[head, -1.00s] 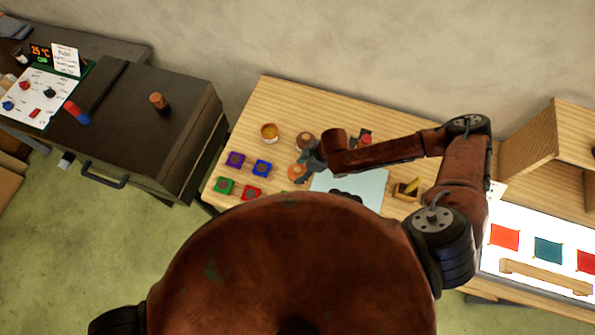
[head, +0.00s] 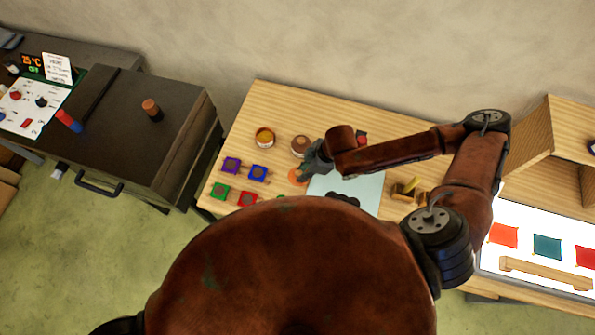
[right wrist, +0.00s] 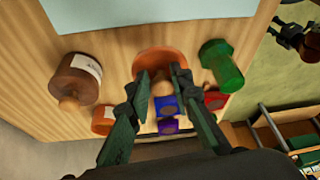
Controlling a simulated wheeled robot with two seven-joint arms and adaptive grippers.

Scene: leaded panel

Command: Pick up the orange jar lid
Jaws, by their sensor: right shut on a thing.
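The orange jar lid (head: 297,175) is a flat round disc near the left part of the wooden table. In the right wrist view, the orange lid (right wrist: 163,60) lies at the tips of my right gripper (right wrist: 163,78), with a finger on each side. In the head view my right gripper (head: 309,170) reaches the lid from the right and hides part of it. It is shut on the lid. Whether the lid is clear of the table top, I cannot tell. My left gripper is not in view.
A brown labelled jar (right wrist: 76,78) stands close beside the lid, and an amber-topped jar (head: 265,137) stands farther left. Purple (head: 231,165), blue (head: 258,172), green (head: 220,190) and red (head: 247,198) pieces lie nearby. A pale blue sheet (head: 365,190) lies to the right.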

